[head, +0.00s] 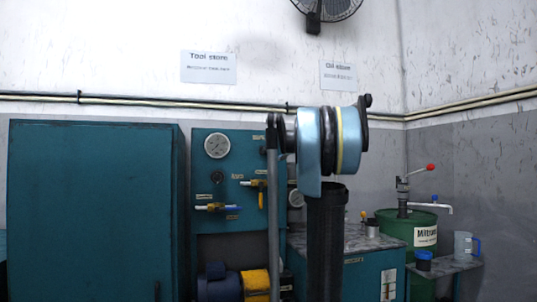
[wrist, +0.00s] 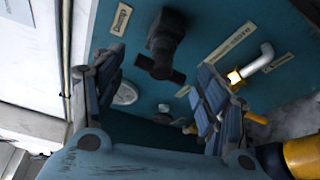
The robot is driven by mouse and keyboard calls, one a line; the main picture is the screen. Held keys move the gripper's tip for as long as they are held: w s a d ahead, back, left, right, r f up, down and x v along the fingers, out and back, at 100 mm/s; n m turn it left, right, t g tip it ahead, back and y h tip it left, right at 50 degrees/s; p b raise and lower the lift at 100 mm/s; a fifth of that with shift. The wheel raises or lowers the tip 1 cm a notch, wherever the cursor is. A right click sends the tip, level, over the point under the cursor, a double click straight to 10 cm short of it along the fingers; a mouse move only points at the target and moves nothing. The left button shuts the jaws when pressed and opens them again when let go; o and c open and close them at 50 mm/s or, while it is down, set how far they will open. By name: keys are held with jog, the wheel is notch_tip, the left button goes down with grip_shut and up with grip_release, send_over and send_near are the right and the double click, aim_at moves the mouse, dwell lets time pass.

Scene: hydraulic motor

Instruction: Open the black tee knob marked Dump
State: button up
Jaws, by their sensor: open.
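A black tee knob (wrist: 164,45) stands out from the teal panel (wrist: 215,25) in the upper middle of the wrist view, with its short crossbar toward me. A pale label (wrist: 121,18) is up and left of it; its small print is hard to read. My gripper (wrist: 161,63) is open, one finger left of the knob and one right. The knob shows in the gap between the fingers; no contact is visible, and I cannot tell the remaining depth. In the head view my arm covers part of the panel, and my fingers cannot be made out there.
A white pipe with a yellow fitting (wrist: 235,77) projects right of the right finger. A round gauge (wrist: 125,93) is beside the left finger. In the head view a teal cabinet (head: 90,210) stands left of the panel and a green drum (head: 406,229) stands right.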

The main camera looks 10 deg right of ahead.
jog(key=v, duration=0.7)
dwell(0.4)
jog(key=s+d+f+m+t+h, duration=0.4)
jog(key=s+d+f+m+h, duration=0.3)
jog(key=m+h, duration=0.6)
jog(key=s+d+f+m+g+h, duration=0.1)
jog(key=s+f+m+g, duration=0.3)
jog(key=f, duration=0.5)
jog(key=s+d+f+m+g+h, duration=0.15)
jog(key=s+f+m, duration=0.3)
jog(key=f, duration=0.45)
jog(key=s+a+f+m+g+y, duration=0.1)
jog(key=s+a+f+g+y, duration=0.1)
jog(key=s+f, duration=0.7)
jog(key=s+a+f+m+g+y, duration=0.2)
jog(key=s+a+f+g, duration=0.3)
jog(key=f, duration=0.8)
jog(key=s+a+f+m+g+y, duration=0.2)
jog(key=s+a+f, duration=0.5)
jog(key=s+f, duration=0.4)
jog(key=shift+s+f+g+y, duration=0.25)
jog(key=shift+s+g+y, duration=0.4)
jog(key=shift+s+g, duration=0.3)
